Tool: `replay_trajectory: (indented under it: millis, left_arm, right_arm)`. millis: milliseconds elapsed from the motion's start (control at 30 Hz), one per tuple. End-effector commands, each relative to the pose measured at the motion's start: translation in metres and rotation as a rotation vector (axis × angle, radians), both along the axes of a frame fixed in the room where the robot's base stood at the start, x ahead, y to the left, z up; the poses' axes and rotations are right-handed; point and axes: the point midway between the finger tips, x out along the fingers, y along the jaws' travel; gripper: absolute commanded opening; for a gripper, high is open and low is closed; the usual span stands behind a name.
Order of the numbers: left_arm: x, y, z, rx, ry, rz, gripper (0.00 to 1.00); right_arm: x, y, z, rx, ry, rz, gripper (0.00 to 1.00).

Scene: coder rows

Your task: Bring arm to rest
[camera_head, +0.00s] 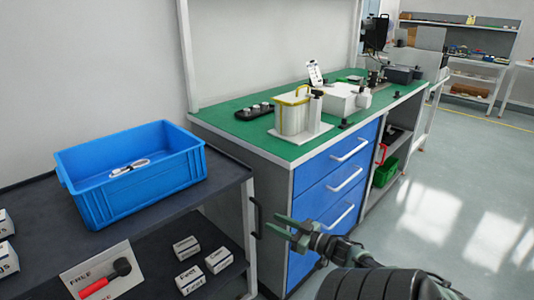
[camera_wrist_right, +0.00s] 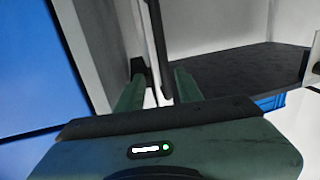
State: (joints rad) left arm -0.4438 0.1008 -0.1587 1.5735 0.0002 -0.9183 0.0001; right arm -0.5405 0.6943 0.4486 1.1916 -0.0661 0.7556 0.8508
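My right gripper (camera_head: 272,224) shows in the lower middle of the head view, in front of the blue drawers and beside the dark shelf unit's right end. Its two green fingers are apart with nothing between them. In the right wrist view the gripper (camera_wrist_right: 158,82) is also open and empty, with a dark vertical handle (camera_wrist_right: 160,45) just beyond the fingers. My left gripper is not in view.
A blue crate (camera_head: 92,205) stands on the dark shelf unit (camera_head: 225,172), with small white boxes (camera_head: 190,279) below. A green-topped workbench (camera_head: 225,112) with blue drawers (camera_head: 310,213) carries a white container (camera_head: 292,117). The floor at right (camera_head: 450,190) is clear.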

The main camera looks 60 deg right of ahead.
Motion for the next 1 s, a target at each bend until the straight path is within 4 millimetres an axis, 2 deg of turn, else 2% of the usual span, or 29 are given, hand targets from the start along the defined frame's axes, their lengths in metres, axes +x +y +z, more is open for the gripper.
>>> replay_trajectory:
  millis: [100,200,800,867,900,967,1000]
  left_arm:
    - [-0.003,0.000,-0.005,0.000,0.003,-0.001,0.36]
    - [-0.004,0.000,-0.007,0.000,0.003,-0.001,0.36]
    - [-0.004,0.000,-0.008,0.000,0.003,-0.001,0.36]
    - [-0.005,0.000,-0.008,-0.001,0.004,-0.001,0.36]
    - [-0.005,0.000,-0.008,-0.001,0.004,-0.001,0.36]
    - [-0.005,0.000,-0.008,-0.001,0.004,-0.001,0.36]
    - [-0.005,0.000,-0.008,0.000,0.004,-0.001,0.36]
  right_arm:
    - [-0.013,0.000,0.001,0.000,0.000,-0.001,0.36]
    - [-0.017,0.000,0.000,0.000,-0.001,-0.001,0.36]
    - [-0.017,0.001,-0.002,0.000,0.002,-0.003,0.36]
    - [-0.017,0.004,-0.010,0.003,0.018,-0.015,0.36]
    - [-0.017,0.007,-0.020,0.004,0.040,-0.031,0.36]
    - [-0.017,0.015,-0.044,0.006,0.092,-0.068,0.36]
    - [-0.018,0.023,-0.064,0.006,0.141,-0.097,0.36]
